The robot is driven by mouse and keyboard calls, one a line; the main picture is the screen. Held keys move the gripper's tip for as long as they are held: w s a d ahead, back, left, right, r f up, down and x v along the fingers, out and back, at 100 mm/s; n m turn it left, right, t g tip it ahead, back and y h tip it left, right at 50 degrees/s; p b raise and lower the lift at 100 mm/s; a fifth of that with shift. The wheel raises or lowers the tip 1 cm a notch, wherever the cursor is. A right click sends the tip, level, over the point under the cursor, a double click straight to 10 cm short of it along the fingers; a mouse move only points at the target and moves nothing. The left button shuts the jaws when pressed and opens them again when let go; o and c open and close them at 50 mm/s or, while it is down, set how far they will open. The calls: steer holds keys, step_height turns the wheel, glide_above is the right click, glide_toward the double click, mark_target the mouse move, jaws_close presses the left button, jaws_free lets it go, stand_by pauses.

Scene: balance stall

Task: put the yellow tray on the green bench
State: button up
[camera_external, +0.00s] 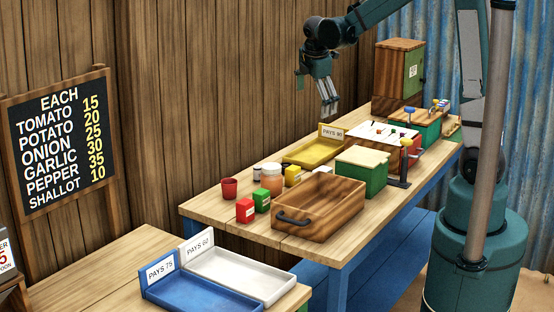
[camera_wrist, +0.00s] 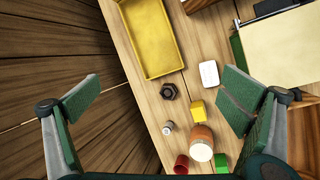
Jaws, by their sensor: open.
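The yellow tray (camera_external: 312,153), with a "PAYS 90" sign at its back, lies on the wooden-topped table toward the wall. It looks empty in the wrist view (camera_wrist: 150,38), where it lies at the top, ahead of the fingers. My gripper (camera_external: 328,111) is open and empty, above the table near the wall. In the wrist view my gripper (camera_wrist: 160,99) has its two fingers wide apart, with nothing between them touching either one.
Around the tray stand an orange jar (camera_external: 271,178), a yellow box (camera_external: 292,175), a red cup (camera_external: 229,188), a wooden crate (camera_external: 320,208) and a green box with a cream lid (camera_external: 362,171). A white tray (camera_external: 240,274) and a blue tray (camera_external: 200,297) lie on the front table.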

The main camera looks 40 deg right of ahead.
steer(key=s+a+r+m+t+y, duration=0.1)
steer(key=s+a+r+m, duration=0.25)
steer(key=s+a, duration=0.35)
steer(key=s+a+r+m+t+y, duration=0.1)
steer(key=s+a+r+m+t, duration=0.2)
steer(key=s+a, duration=0.4)
steer(key=s+a+m+t+y, duration=0.1)
steer(key=s+a+m, duration=0.5)
steer(key=s+a, duration=0.4)
steer(key=s, duration=0.3)
steer(key=shift+s+f+m+y, duration=0.25)
steer(key=shift+f+m+y, duration=0.05)
steer(key=shift+f+m, duration=0.1)
steer(key=shift+c, duration=0.5)
steer(key=c, duration=2.4)
steer(key=shift+o, duration=0.2)
